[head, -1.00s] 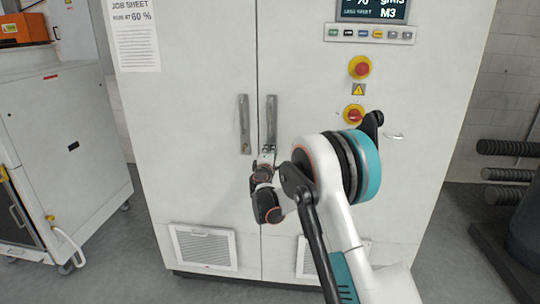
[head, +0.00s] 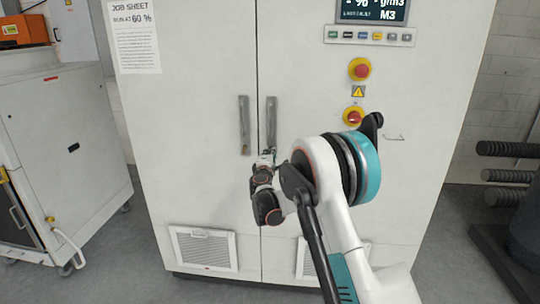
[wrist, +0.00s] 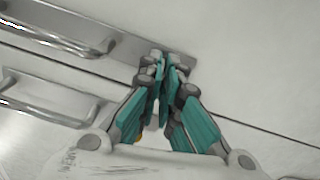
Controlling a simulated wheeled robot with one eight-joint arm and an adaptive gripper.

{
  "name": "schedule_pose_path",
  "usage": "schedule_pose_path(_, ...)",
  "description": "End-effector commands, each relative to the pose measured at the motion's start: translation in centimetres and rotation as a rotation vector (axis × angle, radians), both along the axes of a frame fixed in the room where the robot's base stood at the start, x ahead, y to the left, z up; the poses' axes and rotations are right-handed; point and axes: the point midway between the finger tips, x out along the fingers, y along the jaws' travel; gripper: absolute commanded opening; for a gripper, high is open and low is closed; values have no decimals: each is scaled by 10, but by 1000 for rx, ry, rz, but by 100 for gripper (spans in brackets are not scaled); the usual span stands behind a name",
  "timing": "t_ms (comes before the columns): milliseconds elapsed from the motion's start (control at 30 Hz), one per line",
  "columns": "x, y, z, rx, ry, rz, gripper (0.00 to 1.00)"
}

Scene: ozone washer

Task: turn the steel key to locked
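My gripper (wrist: 168,68) is at the lower end of the right door handle's plate (wrist: 182,60) in the wrist view. Its teal-padded fingers are close together, tips at the plate, with a narrow grey sliver between them. I take this as the steel key; the fingers hide nearly all of it, so its angle cannot be read. In the head view my gripper (head: 267,155) is small, just below the right handle (head: 271,122), and the key cannot be made out there.
The left door handle (head: 244,125) is close beside the right one, across the door seam. Red knobs on yellow plates (head: 359,69) and a button panel (head: 370,36) are higher on the right door. A white cart (head: 70,150) stands at the left.

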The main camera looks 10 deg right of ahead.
Motion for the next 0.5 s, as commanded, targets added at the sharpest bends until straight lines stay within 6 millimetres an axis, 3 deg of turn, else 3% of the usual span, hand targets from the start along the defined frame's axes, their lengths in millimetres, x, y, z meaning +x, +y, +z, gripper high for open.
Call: schedule_pose_path(500, 0, 0, 0, -451, 148, 0, 0)
